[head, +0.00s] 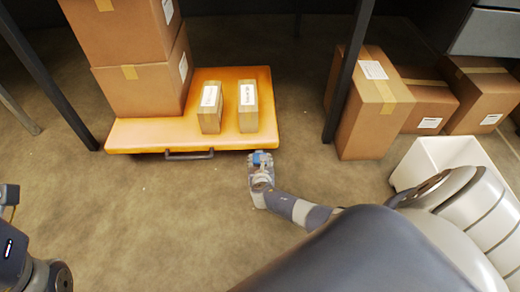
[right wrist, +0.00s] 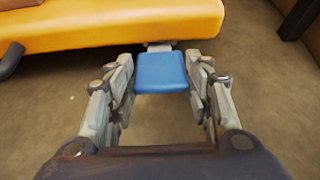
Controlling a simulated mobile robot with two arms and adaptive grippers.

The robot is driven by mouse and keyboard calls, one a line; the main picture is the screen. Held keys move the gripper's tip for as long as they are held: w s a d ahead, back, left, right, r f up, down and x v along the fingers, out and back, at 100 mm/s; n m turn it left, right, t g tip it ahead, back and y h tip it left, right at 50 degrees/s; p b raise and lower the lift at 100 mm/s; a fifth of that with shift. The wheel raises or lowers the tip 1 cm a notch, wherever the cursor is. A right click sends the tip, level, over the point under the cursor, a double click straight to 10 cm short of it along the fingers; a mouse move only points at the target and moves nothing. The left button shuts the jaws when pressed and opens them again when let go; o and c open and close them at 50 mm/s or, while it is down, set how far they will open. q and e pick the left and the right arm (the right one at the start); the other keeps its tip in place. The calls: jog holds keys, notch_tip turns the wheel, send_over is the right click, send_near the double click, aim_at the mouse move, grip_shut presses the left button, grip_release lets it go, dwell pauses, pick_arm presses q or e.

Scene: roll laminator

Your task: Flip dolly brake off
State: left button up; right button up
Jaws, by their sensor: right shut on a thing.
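The orange dolly (head: 150,132) stands on the floor under the table, and its front edge also shows in the right wrist view (right wrist: 110,27). The blue brake pedal (right wrist: 161,72) sticks out from under this edge on a light bracket, and it shows small in the head view (head: 262,158). My right gripper (right wrist: 161,84) is shut on the pedal, with one finger at each side of it. Part of my left arm shows at the lower left of the head view, but I cannot make out its gripper.
Large cartons (head: 140,88) and two small boxes (head: 248,106) stand on the dolly. A dark handle (head: 188,155) juts from its front. Table legs (head: 348,70) and more cartons (head: 362,115) stand to the right, with a white bin (head: 432,160) nearer. Floor in front is clear.

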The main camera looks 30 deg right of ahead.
jog(key=shift+w+d+r, duration=0.25)
jog(key=shift+w+r, duration=0.1)
jog(key=shift+r, duration=0.15)
jog(key=o, duration=1.5)
jog(key=shift+s, duration=0.1)
jog(key=shift+a+f, duration=0.1)
jog(key=shift+f, duration=0.05)
jog(key=shift+s+a, duration=0.1)
jog(key=shift+s, duration=0.05)
jog(key=v, duration=1.1)
jog(key=shift+s+a, duration=0.2)
jog(key=shift+s, duration=0.1)
